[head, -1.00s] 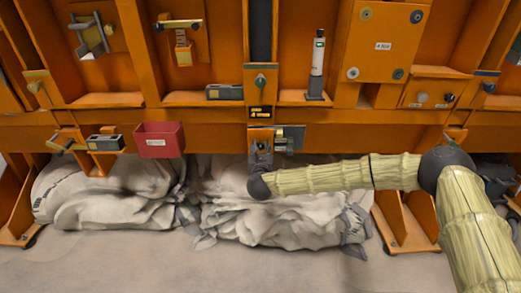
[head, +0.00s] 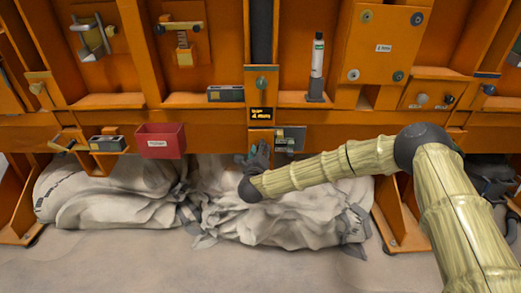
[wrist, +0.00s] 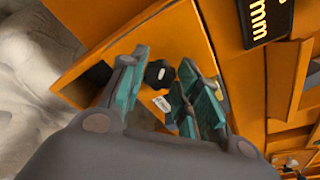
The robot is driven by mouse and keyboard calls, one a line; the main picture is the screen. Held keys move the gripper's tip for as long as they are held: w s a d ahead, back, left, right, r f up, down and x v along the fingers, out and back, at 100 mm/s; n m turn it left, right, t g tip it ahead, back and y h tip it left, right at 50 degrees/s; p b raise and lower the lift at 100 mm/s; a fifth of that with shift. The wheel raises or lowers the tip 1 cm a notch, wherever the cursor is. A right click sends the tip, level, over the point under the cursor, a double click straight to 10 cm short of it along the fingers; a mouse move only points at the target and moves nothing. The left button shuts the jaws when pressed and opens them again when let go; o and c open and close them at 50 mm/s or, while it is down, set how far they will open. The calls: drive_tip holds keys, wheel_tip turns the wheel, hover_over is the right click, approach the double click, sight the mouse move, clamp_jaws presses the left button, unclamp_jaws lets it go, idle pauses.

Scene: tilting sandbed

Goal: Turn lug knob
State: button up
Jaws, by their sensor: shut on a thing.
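My gripper (head: 257,154) is at the orange panel below the central post in the head view. The wrist view shows its two teal-padded fingers (wrist: 160,84) on either side of a dark faceted knob (wrist: 158,73), which I take to be the lug knob. The gripper is shut on the knob, though the exact contact is hard to see. The knob sits on an orange plate (wrist: 185,35) beside a small white label (wrist: 161,103). In the head view the gripper hides the knob.
A small black display (head: 262,113) is just above the gripper. A grey box (head: 291,138) is close on its right, and a red bin (head: 161,140) hangs to the left. Crumpled pale sacks (head: 275,215) lie below. Open floor (head: 200,268) is in front.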

drive_tip(key=shift+f+n+t+p, duration=0.15)
drive_tip(key=shift+n+t+p, duration=0.35)
drive_tip(key=shift+n, duration=3.25)
drive_tip(key=shift+f+n+t+p, duration=0.3)
drive_tip(key=shift+n+t, duration=0.35)
drive_tip(key=shift+n, duration=3.05)
drive_tip(key=shift+f+n+t+p, duration=0.1)
drive_tip(key=shift+n+t+p, duration=0.4)
drive_tip(key=shift+n, duration=3.25)
drive_tip(key=shift+y, duration=0.3)
drive_tip(key=o, duration=1)
